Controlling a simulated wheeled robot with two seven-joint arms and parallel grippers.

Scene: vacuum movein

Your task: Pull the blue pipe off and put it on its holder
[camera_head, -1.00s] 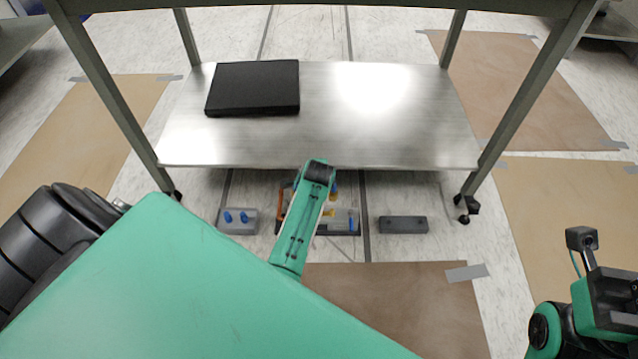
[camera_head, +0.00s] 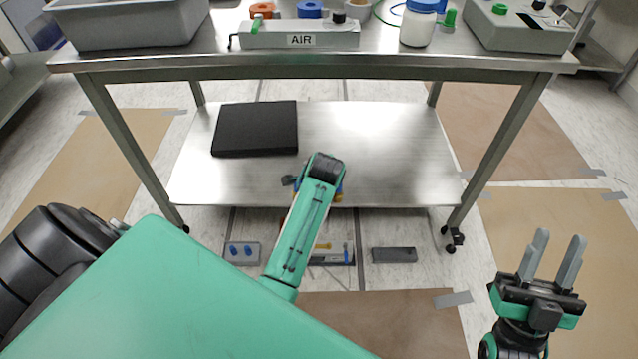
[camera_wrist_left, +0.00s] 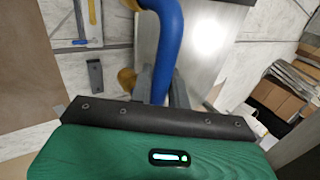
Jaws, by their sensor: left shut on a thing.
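The blue pipe (camera_wrist_left: 168,35) is a thick curved tube in the left wrist view, with a yellow end (camera_wrist_left: 127,80) near it. My left gripper (camera_wrist_left: 162,82) is shut on the pipe, one grey finger on each side. In the head view my green left arm hides most of the pipe, and only small blue and yellow bits show beside its end. A grey block with two blue pegs (camera_head: 241,253) lies on the floor; I cannot tell whether it is the holder. My right gripper (camera_head: 560,240) is open and empty, fingers pointing up, at the lower right.
A metal table stands ahead, its lower shelf (camera_head: 375,150) carrying a black slab (camera_head: 255,129). On its top are a box marked AIR (camera_head: 300,36), a grey bin (camera_head: 135,22) and a white jar (camera_head: 417,25). A dark grey block (camera_head: 394,255) lies on the floor.

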